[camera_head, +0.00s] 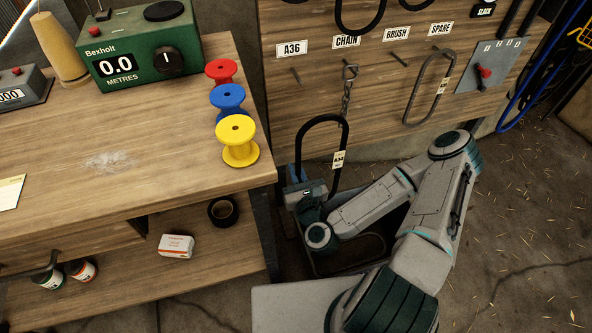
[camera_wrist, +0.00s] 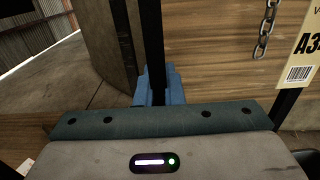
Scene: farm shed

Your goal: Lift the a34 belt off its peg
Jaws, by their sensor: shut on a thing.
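The a34 belt (camera_head: 322,118) is a black loop with a pale A34 tag (camera_head: 338,160). It stands upright in front of the lower pegboard (camera_head: 388,90), its top below the row of pegs; I see no peg inside its top bend. My gripper (camera_head: 305,190) is shut on the belt's left strand, low down. In the wrist view the black strand (camera_wrist: 153,40) rises from between the blue fingers (camera_wrist: 155,88), and the tag (camera_wrist: 300,60) hangs on the right strand. The belt's lower end is hidden behind my gripper and arm.
The peg beside the A36 label (camera_head: 292,48) is bare. A chain (camera_head: 346,95) hangs just behind the belt, and a grey belt (camera_head: 428,90) hangs right. A dark open bin (camera_head: 330,268) stands below. The workbench (camera_head: 150,150) with coloured spools is close on the left.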

